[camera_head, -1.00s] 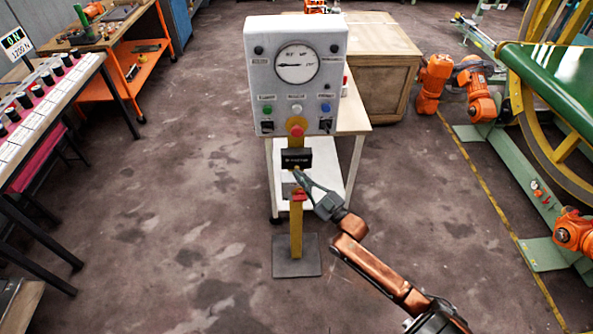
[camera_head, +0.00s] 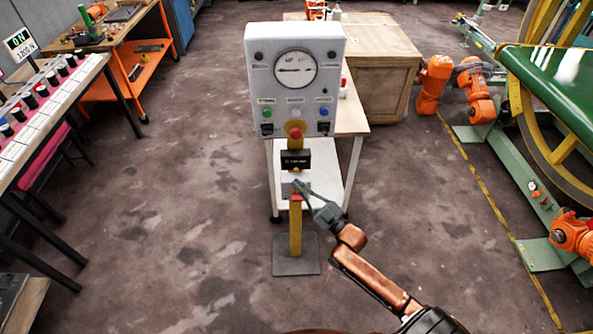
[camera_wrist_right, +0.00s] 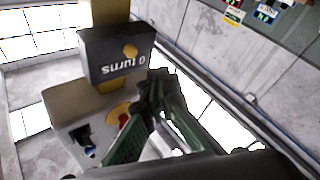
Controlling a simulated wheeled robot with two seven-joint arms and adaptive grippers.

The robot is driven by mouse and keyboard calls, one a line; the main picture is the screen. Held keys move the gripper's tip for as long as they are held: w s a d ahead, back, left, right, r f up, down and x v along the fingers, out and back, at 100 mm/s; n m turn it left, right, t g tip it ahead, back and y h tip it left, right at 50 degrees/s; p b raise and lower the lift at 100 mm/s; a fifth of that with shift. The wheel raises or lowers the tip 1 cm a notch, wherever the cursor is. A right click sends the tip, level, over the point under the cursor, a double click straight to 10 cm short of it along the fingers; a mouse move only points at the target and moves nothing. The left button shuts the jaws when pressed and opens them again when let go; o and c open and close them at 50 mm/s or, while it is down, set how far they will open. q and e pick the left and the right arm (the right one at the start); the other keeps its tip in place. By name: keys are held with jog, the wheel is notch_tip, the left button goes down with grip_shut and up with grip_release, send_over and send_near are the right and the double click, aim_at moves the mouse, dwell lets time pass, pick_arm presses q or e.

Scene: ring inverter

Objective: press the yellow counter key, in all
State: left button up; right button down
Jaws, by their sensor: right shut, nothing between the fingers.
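The black counter box (camera_head: 296,160) is mounted on the yellow post under the grey control panel. In the right wrist view the counter box (camera_wrist_right: 112,66) appears upside down and reads "0 turns". The round yellow key (camera_wrist_right: 130,51) is on its face. My right gripper (camera_head: 297,184) is shut and empty, just below the counter box in the head view. In the wrist view its fingers (camera_wrist_right: 156,78) point up near the box's edge, apart from the yellow key as far as I can tell. My left gripper is not in view.
The control panel (camera_head: 294,85) above has a gauge, coloured buttons and a red knob on yellow (camera_head: 295,132). A light plate (camera_head: 290,177) is on the post near my fingers. A white-legged table (camera_head: 350,130) stands behind. The floor around the post base (camera_head: 296,254) is clear.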

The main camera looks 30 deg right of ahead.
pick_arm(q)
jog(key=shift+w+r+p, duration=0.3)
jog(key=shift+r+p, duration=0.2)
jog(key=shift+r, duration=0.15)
pick_arm(e)
jog(key=shift+s+a, duration=0.7)
jog(key=shift+s, duration=0.35)
